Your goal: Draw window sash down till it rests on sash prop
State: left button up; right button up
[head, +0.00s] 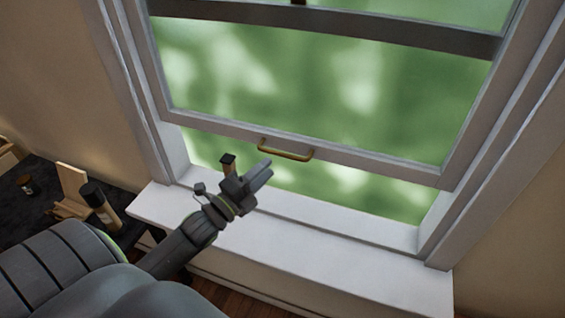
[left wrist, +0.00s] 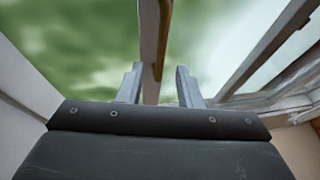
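The window sash (head: 400,168) is raised, with a gap between its bottom rail and the sill. A brass handle (head: 285,152) is fixed to that rail. The sash prop (head: 228,161), a small block with a dark top, stands at the left of the opening, partly hidden by my left gripper (head: 266,166). That gripper is just below the handle's left end. In the left wrist view its fingers (left wrist: 160,88) are apart, with the brass handle (left wrist: 164,40) and pale rail lined up between them. I see no grip on it. My right gripper is out of view.
The white sill (head: 330,255) runs below the window and is clear to the right of my arm. White frame jambs (head: 465,185) bound the opening. At the left, a dark table (head: 45,185) holds a small jar (head: 26,184) and wooden items.

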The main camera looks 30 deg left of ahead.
aim_at(282, 153)
pick_arm(q)
jog(key=shift+b+x, duration=2.55)
jog(key=shift+x, duration=0.95)
grip_shut()
